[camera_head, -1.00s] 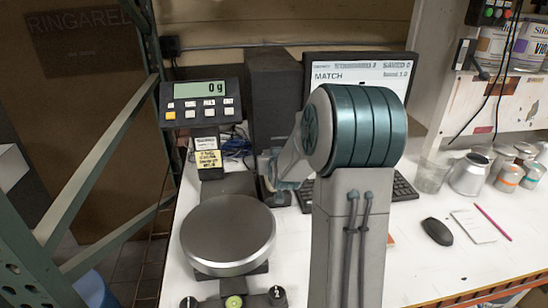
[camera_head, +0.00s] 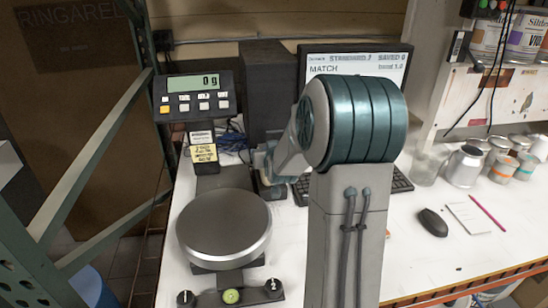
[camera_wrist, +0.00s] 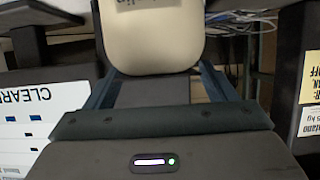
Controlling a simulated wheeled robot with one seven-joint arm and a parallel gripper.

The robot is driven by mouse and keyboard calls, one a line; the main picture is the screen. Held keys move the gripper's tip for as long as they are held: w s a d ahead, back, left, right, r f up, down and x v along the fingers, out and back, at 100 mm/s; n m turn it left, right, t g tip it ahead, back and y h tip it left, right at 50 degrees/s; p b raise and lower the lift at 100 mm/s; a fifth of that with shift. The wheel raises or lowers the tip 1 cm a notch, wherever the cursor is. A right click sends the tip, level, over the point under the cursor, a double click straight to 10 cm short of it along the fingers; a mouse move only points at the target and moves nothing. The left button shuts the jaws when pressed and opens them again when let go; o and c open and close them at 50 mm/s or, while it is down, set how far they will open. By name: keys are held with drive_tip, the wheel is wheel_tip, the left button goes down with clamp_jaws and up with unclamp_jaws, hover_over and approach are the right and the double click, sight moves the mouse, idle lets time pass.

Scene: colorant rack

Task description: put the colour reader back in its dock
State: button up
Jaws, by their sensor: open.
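In the wrist view a cream, rounded block (camera_wrist: 150,40) with a printed label at the top edge lies ahead between the fingers; it looks like the colour reader, but I cannot be sure. A dark block below it shows between the fingers, and I cannot tell if it is the dock. My gripper (camera_wrist: 157,85) is open, with one blue-grey finger on each side. I cannot tell whether the fingers touch anything. In the head view my arm hides most of the gripper, which shows only partly behind it, right of the scale.
The scale (camera_head: 224,228) has an empty round pan and a display (camera_head: 195,84) on a post. A dark box (camera_head: 268,95) and a monitor (camera_head: 350,62) stand behind. Metal cans (camera_head: 466,167), a mouse (camera_head: 432,222), paper and a pencil lie right. A green rack post stands left.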

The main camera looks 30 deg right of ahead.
drive_tip(key=b+v, duration=0.1)
drive_tip(key=v, duration=1)
drive_tip(key=shift+f, duration=0.15)
idle(0.3)
